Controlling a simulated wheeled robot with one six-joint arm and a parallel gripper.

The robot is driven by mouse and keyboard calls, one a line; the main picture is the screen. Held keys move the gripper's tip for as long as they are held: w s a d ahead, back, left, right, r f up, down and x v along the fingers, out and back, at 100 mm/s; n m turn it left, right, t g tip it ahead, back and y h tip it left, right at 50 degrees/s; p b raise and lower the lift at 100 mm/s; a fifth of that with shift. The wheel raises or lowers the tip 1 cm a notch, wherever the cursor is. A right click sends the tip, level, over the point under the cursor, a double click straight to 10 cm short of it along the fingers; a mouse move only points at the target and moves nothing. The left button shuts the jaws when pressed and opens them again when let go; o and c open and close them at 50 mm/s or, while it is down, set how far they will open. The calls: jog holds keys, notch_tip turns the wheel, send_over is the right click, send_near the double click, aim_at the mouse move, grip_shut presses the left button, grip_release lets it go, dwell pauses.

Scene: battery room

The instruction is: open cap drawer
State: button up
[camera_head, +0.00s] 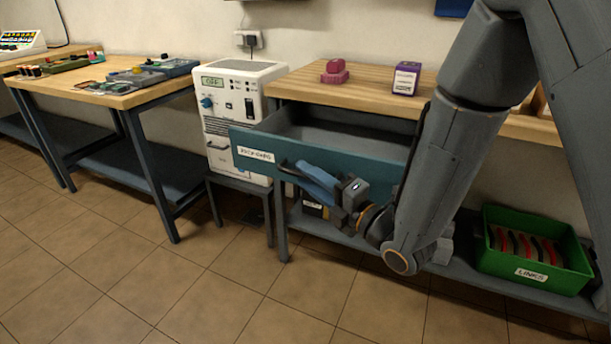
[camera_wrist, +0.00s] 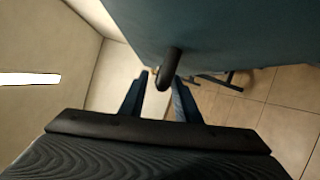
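The teal drawer (camera_head: 320,149) under the wooden bench top stands pulled well out, and its grey inside shows no contents from here. A white label (camera_head: 256,154) sits at the left of its front; its small text is hard to read. The dark handle (camera_head: 287,169) is on the drawer front. My gripper (camera_head: 303,172) is at the handle, in front of the drawer. In the wrist view, the handle (camera_wrist: 171,62) reaches between the tips of my two fingers, which stand apart, with a gap on the left side.
A white power unit (camera_head: 236,110) stands left of the drawer. A pink object (camera_head: 335,71) and a purple box (camera_head: 405,78) are on the bench top. A green bin (camera_head: 528,277) of links sits on the lower shelf. The tiled floor in front is clear.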

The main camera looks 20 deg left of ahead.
jog(key=v, duration=0.6)
jog(key=shift+d, duration=0.3)
jog(key=shift+s, duration=0.15)
